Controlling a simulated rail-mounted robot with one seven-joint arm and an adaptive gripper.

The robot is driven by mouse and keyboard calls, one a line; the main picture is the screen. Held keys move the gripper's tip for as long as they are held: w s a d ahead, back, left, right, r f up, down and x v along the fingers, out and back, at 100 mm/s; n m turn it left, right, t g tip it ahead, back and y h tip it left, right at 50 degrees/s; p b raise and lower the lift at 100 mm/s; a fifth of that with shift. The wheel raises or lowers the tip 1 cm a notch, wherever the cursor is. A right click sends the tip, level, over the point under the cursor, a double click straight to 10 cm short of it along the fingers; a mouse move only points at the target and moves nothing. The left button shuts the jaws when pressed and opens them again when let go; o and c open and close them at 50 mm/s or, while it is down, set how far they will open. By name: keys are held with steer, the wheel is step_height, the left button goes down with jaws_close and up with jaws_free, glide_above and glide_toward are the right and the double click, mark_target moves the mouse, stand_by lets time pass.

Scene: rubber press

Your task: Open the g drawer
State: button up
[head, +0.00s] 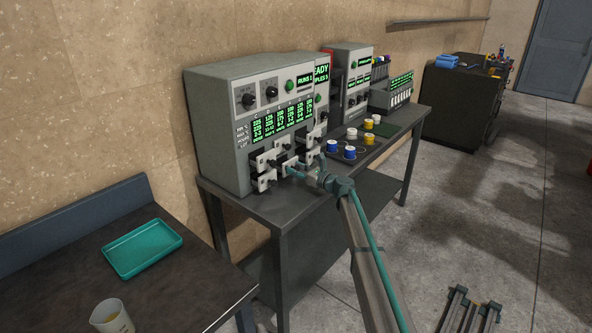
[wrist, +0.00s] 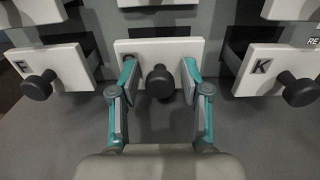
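The grey press cabinet (head: 225,125) has small white drawer fronts with black knobs low on its face. In the wrist view, a middle white drawer front (wrist: 160,48) has a partly hidden letter that looks like G. Its black knob (wrist: 160,82) sits between the teal-tipped fingers of my gripper (wrist: 159,68), with a gap on each side. My gripper is open around the knob. The F drawer (wrist: 60,68) is on the left and the K drawer (wrist: 275,72) on the right. In the head view, my gripper (head: 304,174) is at the lower drawers, which are partly hidden.
Other drawer fronts (wrist: 150,2) sit just above. Blue, white and yellow cups (head: 351,152) stand on the table right of the drawers. A second instrument (head: 352,60) stands behind. A teal tray (head: 143,248) and a beaker (head: 112,318) are on the near left table.

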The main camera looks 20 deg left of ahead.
stand_by(0.3)
steer(key=v, duration=1.2)
steer(key=shift+r, duration=0.1)
